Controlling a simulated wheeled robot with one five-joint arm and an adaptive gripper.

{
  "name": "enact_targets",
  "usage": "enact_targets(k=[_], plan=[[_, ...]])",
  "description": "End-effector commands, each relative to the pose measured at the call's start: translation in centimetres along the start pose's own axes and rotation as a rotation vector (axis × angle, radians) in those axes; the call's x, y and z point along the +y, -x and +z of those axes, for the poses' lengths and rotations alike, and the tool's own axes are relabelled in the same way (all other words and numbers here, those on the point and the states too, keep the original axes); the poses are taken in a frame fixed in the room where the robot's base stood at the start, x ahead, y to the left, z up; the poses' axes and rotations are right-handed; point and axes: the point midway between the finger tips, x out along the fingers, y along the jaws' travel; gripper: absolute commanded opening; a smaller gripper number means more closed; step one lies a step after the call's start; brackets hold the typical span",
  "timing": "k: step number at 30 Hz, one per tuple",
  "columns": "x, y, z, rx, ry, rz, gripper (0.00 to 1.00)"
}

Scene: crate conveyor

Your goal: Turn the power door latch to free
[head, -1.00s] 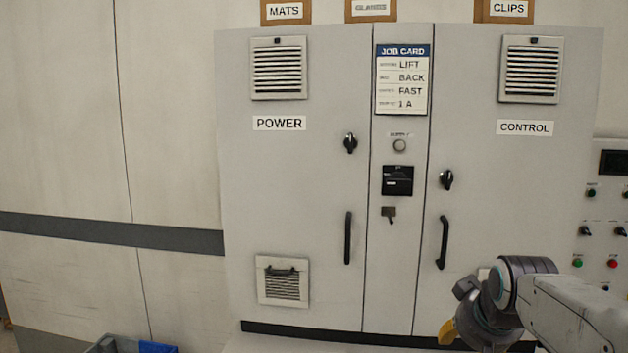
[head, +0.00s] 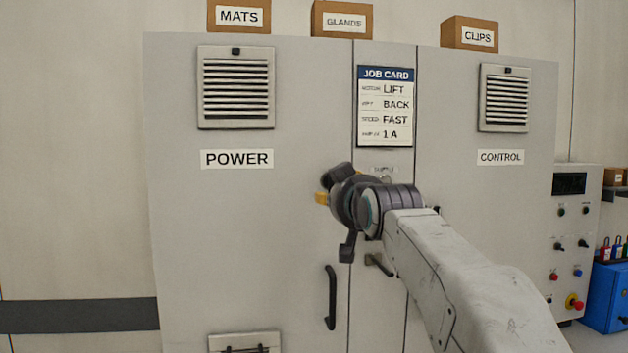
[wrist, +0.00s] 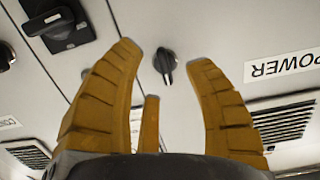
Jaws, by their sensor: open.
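The power door (head: 240,220) is the cabinet's left door, with the POWER label (head: 237,159). It looks shut. Its latch, a small black turn knob (wrist: 165,62), shows in the wrist view between my two yellow fingertips, apart from both as seen. In the head view my gripper (head: 323,197) is in front of the door's right side and hides the latch. My gripper is open and empty, pointing at the door face. I cannot tell how far the fingertips are from the latch.
A black door handle (head: 331,298) is below my gripper. The job card (head: 384,105) hangs on the centre panel. A black rotary switch (wrist: 58,22) sits beside the latch in the wrist view. The control door (head: 490,230) is at right, past my arm.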

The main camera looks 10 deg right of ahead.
Motion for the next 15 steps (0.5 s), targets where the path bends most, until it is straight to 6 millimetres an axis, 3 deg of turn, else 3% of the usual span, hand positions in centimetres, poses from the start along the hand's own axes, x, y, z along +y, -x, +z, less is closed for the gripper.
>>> enact_targets(k=[8, 15], plan=[[0.0, 0.0, -1.8, 0.077, -0.001, 0.0, 0.48], [0.0, -2.0, -2.7, 0.094, -0.001, 0.0, 0.48]])
